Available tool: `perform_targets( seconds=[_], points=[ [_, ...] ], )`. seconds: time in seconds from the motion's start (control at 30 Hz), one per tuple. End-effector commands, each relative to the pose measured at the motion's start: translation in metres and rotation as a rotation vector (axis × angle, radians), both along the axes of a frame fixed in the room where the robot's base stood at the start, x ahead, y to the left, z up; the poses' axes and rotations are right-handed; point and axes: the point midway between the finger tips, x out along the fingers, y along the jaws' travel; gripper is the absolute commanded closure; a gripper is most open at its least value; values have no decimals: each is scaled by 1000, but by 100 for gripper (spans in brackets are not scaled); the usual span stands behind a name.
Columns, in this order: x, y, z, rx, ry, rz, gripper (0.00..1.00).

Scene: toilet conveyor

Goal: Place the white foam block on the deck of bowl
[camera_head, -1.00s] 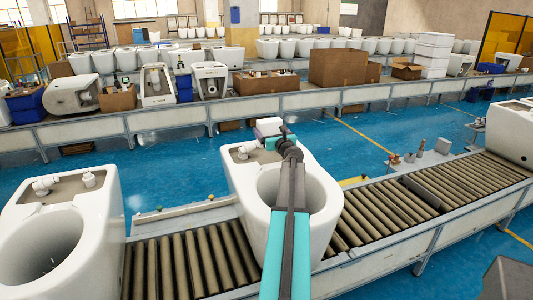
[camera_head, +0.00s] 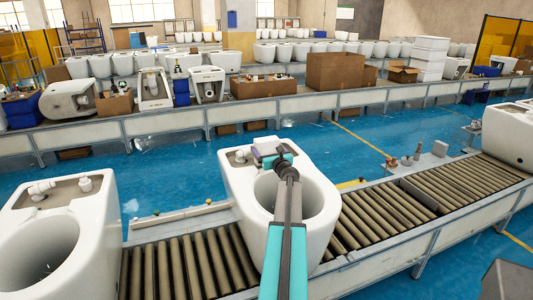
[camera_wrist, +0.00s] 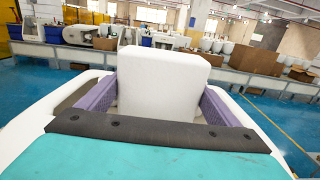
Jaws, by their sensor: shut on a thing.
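The white toilet bowl (camera_head: 325,190) stands on the conveyor in front of me. Its flat deck (camera_head: 233,160), with a white fitting (camera_head: 241,155) on it, is at the back. My gripper (camera_head: 268,158) is over the deck's right part. In the wrist view, the purple fingers of my gripper (camera_wrist: 160,103) are shut on the white foam block (camera_wrist: 160,75), one on each side. The block is upright and hides the deck behind it. In the head view it is mostly hidden by my gripper. I cannot tell whether it touches the deck.
Another bowl (camera_head: 75,230) stands to the left on the conveyor, and a white unit (camera_head: 510,135) at the far right. Bare rollers (camera_head: 400,210) lie between. Across the blue floor, a long bench (camera_head: 290,108) carries bowls and brown boxes.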

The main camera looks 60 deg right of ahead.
Motion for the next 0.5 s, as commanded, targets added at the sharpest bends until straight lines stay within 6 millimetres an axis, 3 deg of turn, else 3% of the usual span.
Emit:
perform_targets(
  seconds=[0.2, 0.5],
  points=[
    [1, 0, -18, 0, 0, 0, 36],
    [1, 1, -19, -1, -1, 1, 36]
  ],
)
